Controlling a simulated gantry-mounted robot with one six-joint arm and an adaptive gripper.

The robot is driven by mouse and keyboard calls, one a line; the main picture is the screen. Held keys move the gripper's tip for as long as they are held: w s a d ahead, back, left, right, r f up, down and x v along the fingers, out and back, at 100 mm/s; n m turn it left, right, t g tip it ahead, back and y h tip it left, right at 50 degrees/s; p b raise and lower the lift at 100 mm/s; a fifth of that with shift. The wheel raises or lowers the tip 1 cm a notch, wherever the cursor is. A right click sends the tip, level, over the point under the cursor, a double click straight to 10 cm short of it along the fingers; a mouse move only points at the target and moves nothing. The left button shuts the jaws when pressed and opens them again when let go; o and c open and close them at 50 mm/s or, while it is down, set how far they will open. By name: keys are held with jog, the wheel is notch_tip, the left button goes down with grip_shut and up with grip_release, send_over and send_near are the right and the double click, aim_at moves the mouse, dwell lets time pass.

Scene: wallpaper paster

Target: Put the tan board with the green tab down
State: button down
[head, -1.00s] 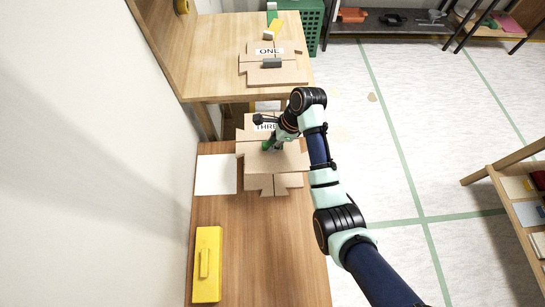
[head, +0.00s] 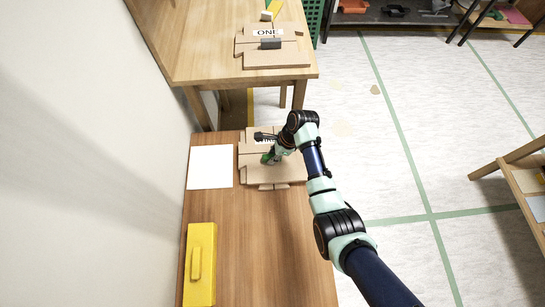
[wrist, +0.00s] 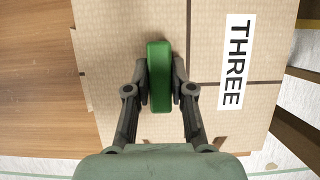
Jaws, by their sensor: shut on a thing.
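The tan board (head: 287,172) is over the far end of the near wooden table, right of a white sheet. Its upright green tab (wrist: 158,78) sits between the fingers of my gripper (wrist: 160,88) in the wrist view, and both fingers press on it. A white label reading THREE (wrist: 236,62) lies flat on the board to the right of the tab. In the head view my gripper (head: 270,158) and arm hide part of the board and label. Tan edges show under the board, and I cannot tell whether it touches what is below.
The white sheet (head: 211,167) and a yellow block with a handle (head: 201,265) lie on the near table (head: 262,245). Beyond a gap, the far table (head: 205,50) holds a tan board marked ONE (head: 275,60) with a grey tab. A wall runs along the left.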

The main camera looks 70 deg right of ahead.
jog(key=shift+d+r, duration=0.1)
jog(key=c, duration=1)
grip_release()
jog(key=p+v, duration=0.5)
jog(key=v, duration=0.7)
jog(key=shift+p, duration=0.4)
jog(key=shift+w, duration=0.1)
